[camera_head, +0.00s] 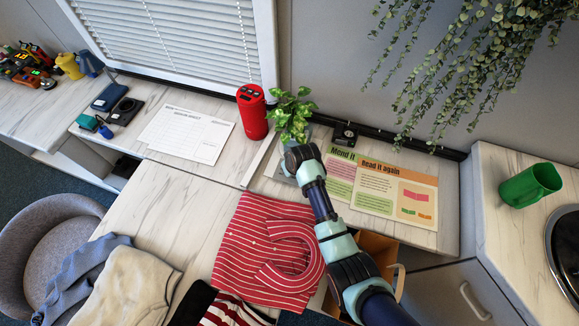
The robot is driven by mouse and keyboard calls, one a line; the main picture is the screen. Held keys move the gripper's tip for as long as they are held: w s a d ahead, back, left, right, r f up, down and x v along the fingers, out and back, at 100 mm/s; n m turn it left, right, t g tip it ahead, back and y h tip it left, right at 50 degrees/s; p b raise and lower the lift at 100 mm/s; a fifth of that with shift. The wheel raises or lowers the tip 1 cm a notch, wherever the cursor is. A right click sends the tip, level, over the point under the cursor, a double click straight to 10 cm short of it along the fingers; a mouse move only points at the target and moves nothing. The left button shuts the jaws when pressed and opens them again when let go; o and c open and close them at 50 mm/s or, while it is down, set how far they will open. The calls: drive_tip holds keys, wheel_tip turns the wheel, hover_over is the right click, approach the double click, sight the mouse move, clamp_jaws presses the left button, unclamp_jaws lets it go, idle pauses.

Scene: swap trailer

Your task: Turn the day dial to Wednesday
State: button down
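No dial with readable day names shows in the camera_head view. A small black device with a round pale face (345,134) stands at the back of the counter, behind the printed board, and its markings are too small to read. My teal and dark arm reaches up from the lower right, and its far end is in front of the potted plant, left of the printed board. No gripper fingers can be made out there, so what they do is hidden.
A leafy plant (291,114) and a red speaker (252,110) stand left of the small device. The printed board (383,184) lies right of my arm. Hanging foliage (470,50) is above.

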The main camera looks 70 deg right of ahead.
drive_tip(key=shift+m, duration=0.6)
drive_tip(key=c, duration=1.2)
unclamp_jaws()
drive_tip(key=shift+c, duration=0.2)
drive_tip(key=shift+r, duration=0.1)
drive_tip(key=v, duration=1.1)
drive_tip(key=shift+a+r, duration=0.3)
drive_tip(key=shift+r, duration=0.05)
drive_tip(key=shift+w, duration=0.1)
